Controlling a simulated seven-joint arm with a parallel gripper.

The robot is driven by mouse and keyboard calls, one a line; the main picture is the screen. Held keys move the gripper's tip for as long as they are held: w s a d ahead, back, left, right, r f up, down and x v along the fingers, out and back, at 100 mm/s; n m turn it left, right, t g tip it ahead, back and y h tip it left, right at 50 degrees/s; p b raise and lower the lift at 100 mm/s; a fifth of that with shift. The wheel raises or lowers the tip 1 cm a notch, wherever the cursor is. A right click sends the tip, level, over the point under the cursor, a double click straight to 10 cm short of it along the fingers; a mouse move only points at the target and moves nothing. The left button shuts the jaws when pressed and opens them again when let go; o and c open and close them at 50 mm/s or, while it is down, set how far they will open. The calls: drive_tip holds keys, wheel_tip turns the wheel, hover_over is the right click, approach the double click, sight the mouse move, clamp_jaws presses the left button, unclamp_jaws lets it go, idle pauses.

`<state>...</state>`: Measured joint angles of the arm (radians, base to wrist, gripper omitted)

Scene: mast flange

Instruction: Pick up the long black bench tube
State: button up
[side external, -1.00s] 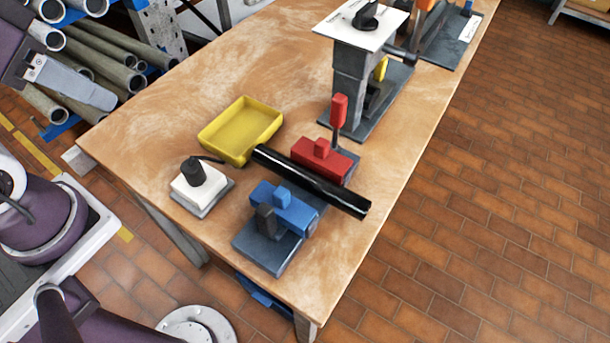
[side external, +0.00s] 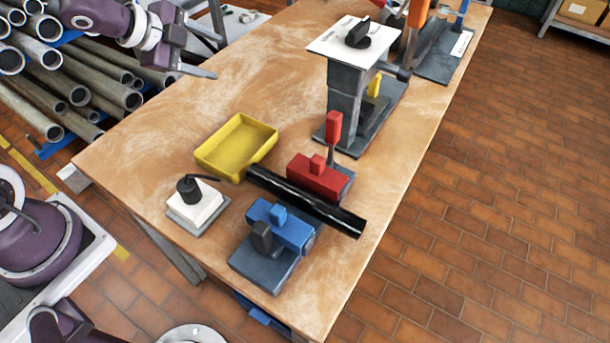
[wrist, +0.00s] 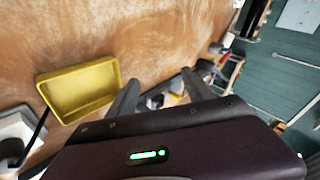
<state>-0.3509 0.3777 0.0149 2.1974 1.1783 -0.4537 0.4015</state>
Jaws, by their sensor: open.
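The long black bench tube (side external: 304,202) lies slantwise on the bench in the side view, between a red block device (side external: 318,180) and a blue clamp-like device (side external: 281,229). Its upper left end is by the yellow tray (side external: 209,163). My gripper (side external: 217,58) is at the upper left of the side view, over the bench's left edge, well apart from the tube. In the wrist view my gripper (wrist: 160,78) has its two fingers spread with nothing held between them. I cannot make out the tube in the wrist view.
A white box with a black knob (side external: 194,203) sits left of the blue device. A grey stand with a white top plate (side external: 345,90) rises behind the red device. Grey pipes (side external: 85,75) fill a rack beside the bench. The bench's middle left is bare.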

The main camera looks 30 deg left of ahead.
sight(251, 168)
drive_tip(key=s+d+f+m+g+h, duration=0.1)
drive_tip(key=s+f+h, duration=0.1)
drive_tip(key=f, duration=0.1)
drive_tip(key=s+d+f+m+g+h, duration=0.1)
drive_tip(key=s+d+f+m+h, duration=0.1)
drive_tip(key=f+h, duration=0.1)
drive_tip(key=s+d+f+m+g+h, duration=0.1)
drive_tip(key=d+f+m+h, duration=0.1)
drive_tip(key=f, duration=0.2)
drive_tip(key=shift+s+d+f, duration=0.1)
drive_tip(key=shift+s+d, duration=0.1)
drive_tip(key=shift+s, duration=0.2)
drive_tip(key=s+d+m+g+h, duration=0.1)
drive_tip(key=s, duration=0.1)
drive_tip(key=s+d+g+h, duration=0.1)
drive_tip(key=s+h, duration=0.1)
drive_tip(key=s+f+m+g+h, duration=0.1)
drive_tip(key=s+h, duration=0.1)
drive_tip(key=shift+s+d+m, duration=0.3)
drive_tip(key=shift+s+d, duration=0.1)
drive_tip(key=x, duration=1.2)
drive_tip(key=shift+r, duration=0.1)
drive_tip(key=shift+a, duration=0.1)
clamp_jaws()
